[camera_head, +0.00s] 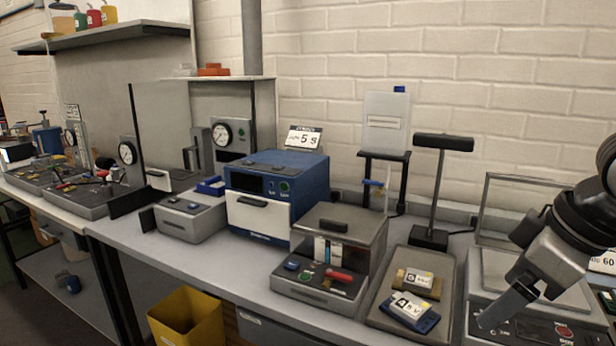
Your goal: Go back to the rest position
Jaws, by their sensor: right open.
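My right gripper (506,302) comes in from the right edge, pointing down and left over the front of the scale-like device (495,262) on the right. I see one grey finger clearly; the other is hard to make out. I see nothing held in it. Part of the device and its front panel are hidden behind my right arm. My left gripper is not in view. I cannot pick out a sealed cylinder for certain.
A grey tray (387,312) holds two labelled blocks, left of my right gripper. A yellow bin (187,318) stands below the bench's front edge.

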